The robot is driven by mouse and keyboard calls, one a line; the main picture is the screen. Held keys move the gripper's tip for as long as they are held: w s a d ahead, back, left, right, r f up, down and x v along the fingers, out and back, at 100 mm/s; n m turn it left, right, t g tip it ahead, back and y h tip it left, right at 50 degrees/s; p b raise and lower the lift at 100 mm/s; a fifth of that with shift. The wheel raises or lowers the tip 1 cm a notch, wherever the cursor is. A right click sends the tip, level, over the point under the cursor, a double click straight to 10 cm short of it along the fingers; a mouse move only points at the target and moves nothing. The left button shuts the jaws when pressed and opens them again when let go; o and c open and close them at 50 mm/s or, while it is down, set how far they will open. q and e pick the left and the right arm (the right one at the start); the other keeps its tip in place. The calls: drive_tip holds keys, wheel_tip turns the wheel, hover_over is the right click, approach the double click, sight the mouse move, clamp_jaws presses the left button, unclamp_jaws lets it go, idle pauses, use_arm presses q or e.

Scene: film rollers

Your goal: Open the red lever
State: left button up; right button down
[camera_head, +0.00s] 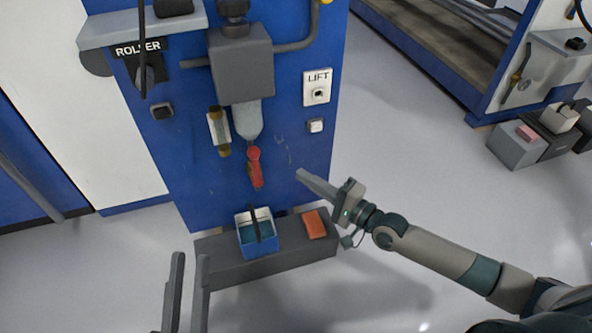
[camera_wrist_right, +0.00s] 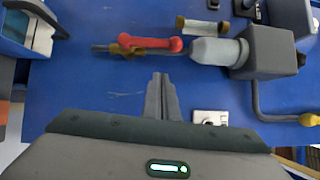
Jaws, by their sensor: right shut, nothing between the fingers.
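The red lever (camera_head: 255,168) hangs below a grey-white bowl under a grey box on the blue machine panel. In the right wrist view the lever (camera_wrist_right: 150,43) lies across the picture, beside the pale bowl (camera_wrist_right: 214,51). My right gripper (camera_head: 300,173) is shut and empty, to the right of the lever and apart from it. In the right wrist view its closed fingertips (camera_wrist_right: 160,76) point toward the lever with a gap between. My left gripper (camera_head: 191,255) shows at the bottom left, its two fingers apart and empty, away from the lever.
A dark ledge (camera_head: 225,268) below the panel carries a blue open box (camera_head: 243,240) and an orange block (camera_head: 314,224). A LIFT switch plate (camera_head: 317,87) and a bent grey pipe (camera_head: 300,45) are on the panel. Floor right is mostly clear.

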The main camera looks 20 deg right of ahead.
use_arm(q)
drive_tip(key=shift+d+f+g, duration=0.2)
drive_tip(key=shift+f+g, duration=0.1)
drive_tip(key=shift+f, duration=0.05)
use_arm(e)
drive_tip(key=v, duration=0.3)
use_arm(q)
drive_tip(key=shift+w+y, duration=0.1)
drive_tip(key=shift+y, duration=0.2)
